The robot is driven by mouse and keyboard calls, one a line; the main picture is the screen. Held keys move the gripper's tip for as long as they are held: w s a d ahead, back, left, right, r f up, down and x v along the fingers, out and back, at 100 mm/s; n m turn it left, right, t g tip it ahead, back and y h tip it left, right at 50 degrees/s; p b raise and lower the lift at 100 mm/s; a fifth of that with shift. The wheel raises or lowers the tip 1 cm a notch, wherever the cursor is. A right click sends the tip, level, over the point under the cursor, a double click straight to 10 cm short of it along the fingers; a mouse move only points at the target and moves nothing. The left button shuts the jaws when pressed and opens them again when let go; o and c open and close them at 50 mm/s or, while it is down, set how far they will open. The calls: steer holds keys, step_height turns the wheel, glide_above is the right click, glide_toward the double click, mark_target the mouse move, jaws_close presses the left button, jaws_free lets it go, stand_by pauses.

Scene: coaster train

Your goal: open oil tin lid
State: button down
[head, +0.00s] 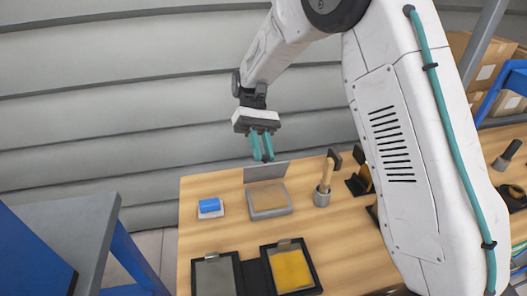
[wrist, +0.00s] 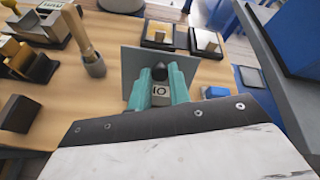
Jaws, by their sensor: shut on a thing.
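The oil tin (head: 270,212) is a low grey box on the wooden bench, with a tan inside showing. Its grey lid (head: 267,172) stands up steeply along the tin's back edge, so the tin is open. In the wrist view the lid (wrist: 132,62) is a grey plate facing me, and it hides most of the tin. My gripper (head: 262,157) is just behind and above the lid. In the wrist view its teal fingers (wrist: 160,88) are shut on a dark rounded knob (wrist: 160,71) at the lid. A small marked block shows between the fingers.
A blue block (head: 209,205) on a white base is left of the tin. A grey cup with a wooden-handled tool (head: 323,193) stands close on the right. Two black trays, one grey (head: 214,276) and one yellow (head: 291,270), lie in front. A corrugated wall is behind the bench.

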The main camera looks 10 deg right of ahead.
steer(key=shift+w+g, duration=0.25)
steer(key=shift+g, duration=0.05)
steer(key=c, duration=1.3)
jaws_free()
steer(key=shift+s, duration=0.15)
